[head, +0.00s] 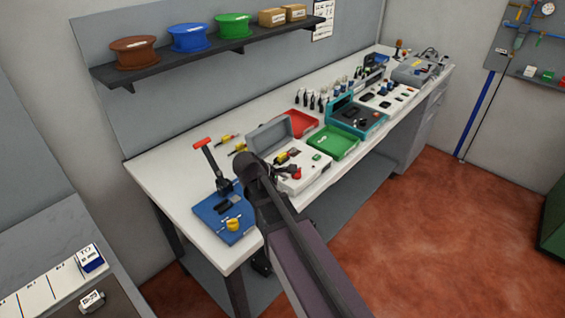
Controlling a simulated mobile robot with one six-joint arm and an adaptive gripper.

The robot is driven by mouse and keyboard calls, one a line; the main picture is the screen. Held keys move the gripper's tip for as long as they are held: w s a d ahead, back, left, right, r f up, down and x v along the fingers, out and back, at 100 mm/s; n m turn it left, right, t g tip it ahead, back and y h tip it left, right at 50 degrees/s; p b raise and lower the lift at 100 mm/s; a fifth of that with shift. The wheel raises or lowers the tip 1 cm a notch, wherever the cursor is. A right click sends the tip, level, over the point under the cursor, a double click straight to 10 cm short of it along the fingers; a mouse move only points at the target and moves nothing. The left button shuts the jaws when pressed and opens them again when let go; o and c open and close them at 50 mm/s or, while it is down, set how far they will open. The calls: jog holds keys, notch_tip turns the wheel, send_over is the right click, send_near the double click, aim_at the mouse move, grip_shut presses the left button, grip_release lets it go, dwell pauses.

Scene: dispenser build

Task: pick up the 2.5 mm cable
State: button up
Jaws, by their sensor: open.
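I cannot make out a cable marked 2.5 mm; labels are too small to read. Three wound spools stand on the wall shelf: a brown spool (135,54), a blue spool (188,38) and a green spool (234,26). At the lower left, a white strip with marked divisions (42,294) lies on a grey surface, with a small blue and white item (91,259) at its far end. My dark arm reaches from the bottom middle up over the bench's front edge. I cannot see the gripper's fingers.
The white bench (158,180) holds a blue board (222,216) with a red-handled lever, a grey open case (269,135), a red tray (301,122), a green tray (333,142) and several tools. Two cardboard boxes share the shelf (165,61).

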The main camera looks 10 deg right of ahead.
jog(key=w+a+r+n+t+h+b, duration=0.2)
jog(key=w+a+r+n+t+h, duration=0.1)
jog(key=w+a+n, duration=0.5)
jog(key=shift+r+n+t+h, duration=0.3)
jog(key=shift+r+n+t, duration=0.45)
jog(key=shift+n, duration=0.45)
jog(key=shift+f, duration=0.1)
jog(key=b, duration=0.3)
send_near(280, 155)
jog(key=x, duration=0.3)
jog(key=shift+w+d+f, duration=0.1)
jog(key=shift+d+f, duration=0.1)
jog(key=shift+w+d+f, duration=0.1)
jog(key=shift+w+d, duration=0.15)
jog(key=shift+d, duration=0.2)
jog(key=shift+b, duration=0.3)
